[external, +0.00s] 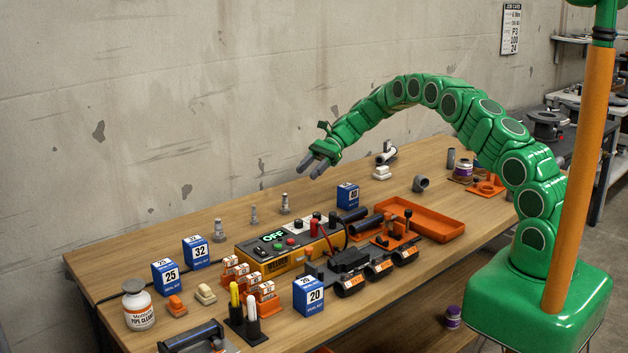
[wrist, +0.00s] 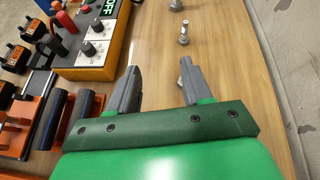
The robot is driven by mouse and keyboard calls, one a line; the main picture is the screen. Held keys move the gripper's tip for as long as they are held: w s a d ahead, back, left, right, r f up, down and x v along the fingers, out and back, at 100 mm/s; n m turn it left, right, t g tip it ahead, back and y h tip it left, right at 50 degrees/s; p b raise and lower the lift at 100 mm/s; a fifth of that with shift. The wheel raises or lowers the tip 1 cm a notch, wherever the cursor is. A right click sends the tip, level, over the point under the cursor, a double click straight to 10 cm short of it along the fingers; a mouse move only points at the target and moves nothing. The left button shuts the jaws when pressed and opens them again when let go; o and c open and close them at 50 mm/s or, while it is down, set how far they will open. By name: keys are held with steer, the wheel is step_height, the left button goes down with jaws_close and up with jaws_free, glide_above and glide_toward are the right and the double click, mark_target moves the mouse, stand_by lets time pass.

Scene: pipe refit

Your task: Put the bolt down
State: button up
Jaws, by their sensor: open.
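My gripper (external: 312,167) is open and raised above the back part of the bench. In the wrist view its two fingers (wrist: 160,66) stand apart with bare wood between them. Three grey metal bolts stand upright in a row along the back of the bench: a near one (external: 285,204), a middle one (external: 254,214) and a far one (external: 218,230). In the wrist view one bolt (wrist: 184,33) stands beyond the fingertips, and part of another (wrist: 175,5) shows at the top edge. A small grey piece beside the right finger is mostly hidden, and I cannot tell what it is.
An orange control box (external: 288,253) with an OFF display stands in front of the bolts. An orange tray (external: 437,224), blue number boxes (external: 347,196) and a white bottle (external: 138,306) are around it. The wall rises behind the bench. Wood around the bolts is clear.

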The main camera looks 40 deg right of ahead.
steer(key=s+a+r+n+g+h, duration=0.1)
steer(key=s+r+n+h, duration=0.15)
steer(key=s+r, duration=0.5)
steer(key=s+r+n+h, duration=0.2)
steer(key=s+r+n, duration=0.15)
steer(key=s, duration=0.75)
steer(key=s+a+r+n+g+h, duration=0.1)
steer(key=s+r+n+h, duration=0.1)
steer(key=s+r, duration=0.55)
steer(key=s+d+n+h, duration=0.2)
steer(key=s+d, duration=0.2)
steer(key=s, duration=0.6)
steer(key=s+d+f+n+h, duration=0.1)
steer(key=s+d+n+h, duration=0.1)
steer(key=s, duration=0.9)
steer(key=s+d+n+t+h, duration=0.1)
steer(key=s+d+n+h, duration=0.1)
steer(key=s+d, duration=0.4)
steer(key=s+n, duration=0.1)
steer(key=s, duration=0.4)
steer(key=shift+f+n, duration=0.2)
steer(key=shift+n, duration=0.1)
steer(key=shift+o, duration=0.5)
